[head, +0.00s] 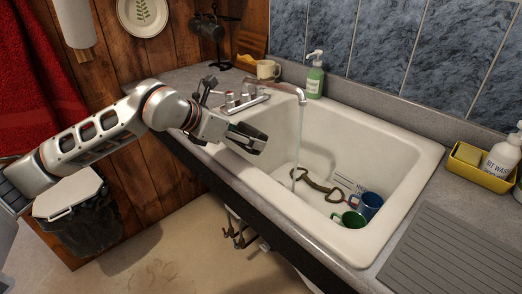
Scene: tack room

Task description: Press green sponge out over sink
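The white sink (405,185) is set in a grey counter, and a thin stream of water falls from its tap (301,98). I cannot make out a green sponge anywhere. A yellow caddy (478,174) stands on the counter right of the sink, with a yellowish block (468,154) inside that may be a sponge. My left gripper (256,141) is over the sink's left rim, left of the water stream. Its dark fingers lie close together, and I cannot see whether anything is between them. My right gripper is not in view.
A bit (318,185), a blue mug (369,205) and a green mug (350,219) lie in the basin. A green soap bottle (315,78) and cream mug (267,69) stand behind. A bit wash bottle (500,157) is at the caddy; a ribbed drainboard (455,255) is in front.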

